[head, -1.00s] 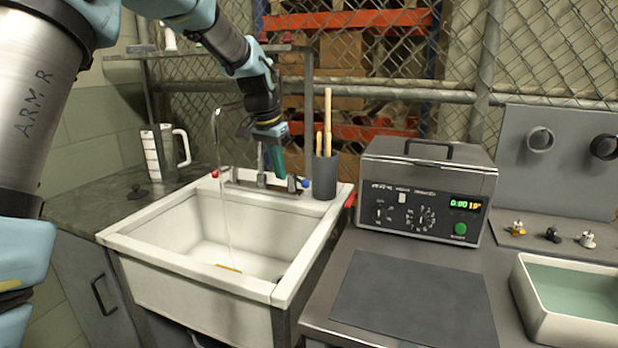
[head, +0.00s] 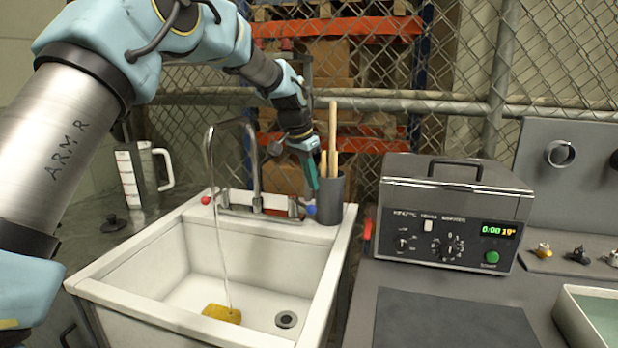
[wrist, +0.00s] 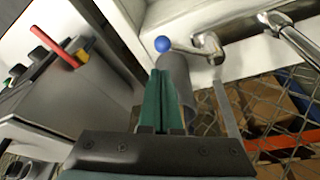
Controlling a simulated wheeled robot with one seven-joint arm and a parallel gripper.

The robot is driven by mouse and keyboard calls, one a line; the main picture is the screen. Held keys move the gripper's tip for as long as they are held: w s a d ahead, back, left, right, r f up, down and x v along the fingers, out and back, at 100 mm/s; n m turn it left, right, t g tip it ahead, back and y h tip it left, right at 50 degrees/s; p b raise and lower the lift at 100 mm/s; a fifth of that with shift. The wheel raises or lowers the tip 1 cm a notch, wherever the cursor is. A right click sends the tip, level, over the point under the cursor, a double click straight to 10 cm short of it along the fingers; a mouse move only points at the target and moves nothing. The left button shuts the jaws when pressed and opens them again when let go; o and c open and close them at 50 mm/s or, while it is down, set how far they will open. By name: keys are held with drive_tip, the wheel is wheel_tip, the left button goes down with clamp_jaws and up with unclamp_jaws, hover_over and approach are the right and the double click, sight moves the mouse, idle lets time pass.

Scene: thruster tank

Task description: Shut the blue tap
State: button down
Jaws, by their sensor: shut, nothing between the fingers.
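The blue tap (head: 309,210) is a short metal lever with a blue ball end, at the right of the faucet behind the sink. In the wrist view its blue ball (wrist: 162,44) lies just beyond my fingertips, with the lever running right to its metal base. My gripper (head: 313,188) is shut and empty, its green fingers pointing down close above the ball; it also shows in the wrist view (wrist: 158,72). I cannot tell whether they touch. A thin water stream (head: 222,260) runs from the curved spout (head: 209,150) into the sink (head: 335,275).
A dark pot (head: 329,200) with wooden handles stands right beside my gripper. A red-ball tap (head: 206,200) is at the faucet's left. A yellow sponge (head: 222,313) lies in the sink. A grey machine (head: 450,215) stands to the right, a mesh fence behind.

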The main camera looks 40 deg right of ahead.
sight(302, 204)
drive_tip(key=p+x, duration=0.1)
drive_tip(key=x, duration=0.6)
drive_tip(key=shift+p, duration=0.3)
drive_tip(key=shift+a, duration=0.1)
drive_tip(key=shift+a+m, duration=0.25)
drive_tip(key=shift+m, duration=0.15)
drive_tip(key=shift+a+f, duration=0.1)
drive_tip(key=shift+w+a+m+g+b, duration=0.25)
drive_tip(key=shift+a+m+g, duration=0.25)
drive_tip(key=shift+a+m, duration=0.55)
drive_tip(key=shift+w+a+m+g+y+p, duration=0.2)
drive_tip(key=shift+w+a+m, duration=0.25)
drive_tip(key=shift+a+m, duration=0.45)
drive_tip(key=shift+w+a+m+g+y, duration=0.1)
drive_tip(key=shift+w+a+m+g, duration=0.3)
drive_tip(key=shift+a+m, duration=0.45)
drive_tip(key=shift+w+a+m+g+y+p, duration=0.15)
drive_tip(key=shift+w+a+m, duration=0.4)
drive_tip(key=shift+m, duration=0.55)
drive_tip(key=shift+a, duration=0.1)
